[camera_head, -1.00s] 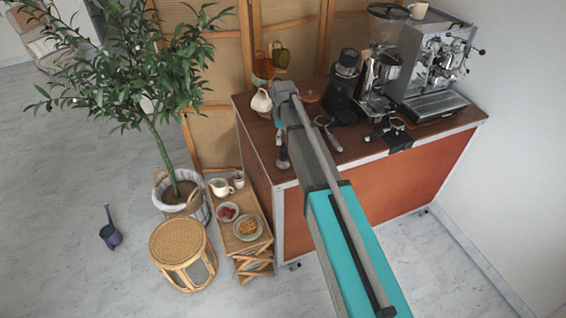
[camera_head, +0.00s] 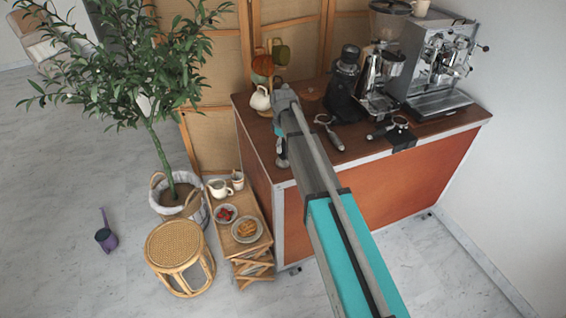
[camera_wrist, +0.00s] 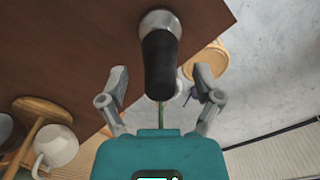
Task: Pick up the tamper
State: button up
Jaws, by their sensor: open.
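The tamper (camera_wrist: 161,60) shows in the wrist view as a black handle with a round silver base on the brown counter. My gripper (camera_wrist: 160,84) is open, with one fingertip on each side of the handle's near end. Gaps show between the handle and both fingers, so it is not gripped. In the head view my arm hides most of the gripper. A small silver part beside my arm, near the counter's left edge, is too small there to tell as tamper or finger.
A cup tree with a white cup (camera_wrist: 56,146) is at lower left in the wrist view. A rattan stool (camera_head: 174,245) stands on the floor.

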dwell(0.5)
grip_shut()
